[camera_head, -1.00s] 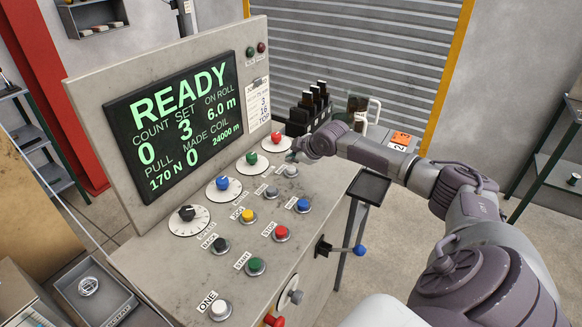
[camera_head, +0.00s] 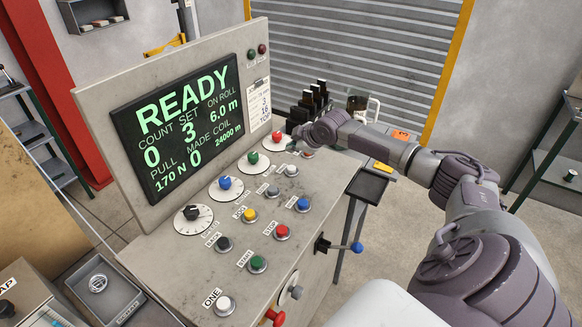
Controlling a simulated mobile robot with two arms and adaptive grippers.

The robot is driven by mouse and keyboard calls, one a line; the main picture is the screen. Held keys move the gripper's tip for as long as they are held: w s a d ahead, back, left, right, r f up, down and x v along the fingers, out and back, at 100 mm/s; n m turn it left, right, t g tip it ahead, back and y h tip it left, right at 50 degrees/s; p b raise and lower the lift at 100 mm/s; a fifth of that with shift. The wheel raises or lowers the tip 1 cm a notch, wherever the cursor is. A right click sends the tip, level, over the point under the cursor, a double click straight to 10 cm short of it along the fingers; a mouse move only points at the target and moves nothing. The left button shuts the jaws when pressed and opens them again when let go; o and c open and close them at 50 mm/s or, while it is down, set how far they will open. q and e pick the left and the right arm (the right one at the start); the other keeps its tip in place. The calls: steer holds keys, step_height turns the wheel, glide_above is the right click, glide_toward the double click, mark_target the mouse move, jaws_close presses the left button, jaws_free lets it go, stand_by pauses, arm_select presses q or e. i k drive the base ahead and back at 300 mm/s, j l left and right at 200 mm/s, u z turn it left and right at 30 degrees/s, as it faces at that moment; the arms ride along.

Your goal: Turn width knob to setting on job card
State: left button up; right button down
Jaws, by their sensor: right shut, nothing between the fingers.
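The grey control panel carries a row of knobs on white dials: a black knob (camera_head: 191,213), a blue knob (camera_head: 225,183), a green knob (camera_head: 253,158) and a red knob (camera_head: 277,136). Their labels are too small for me to tell which one sets width. The job card (camera_head: 259,104) is clipped to the upright panel right of the screen; its lines are small and hard to read. My right gripper (camera_head: 297,147) is shut and empty, just right of the red knob; its fingertips are small and partly hidden. My left gripper is out of view.
The screen (camera_head: 178,125) reads READY, with count 0 and set 3. Several push buttons, including a green one (camera_head: 257,264), sit below the dials. A blue-tipped lever (camera_head: 357,247) sticks out at the front right.

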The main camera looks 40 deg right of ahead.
mark_target(224, 183)
steer(key=k+l, duration=0.2)
steer(key=k, duration=0.3)
steer(key=k+l, duration=0.2)
steer(key=k, duration=0.25)
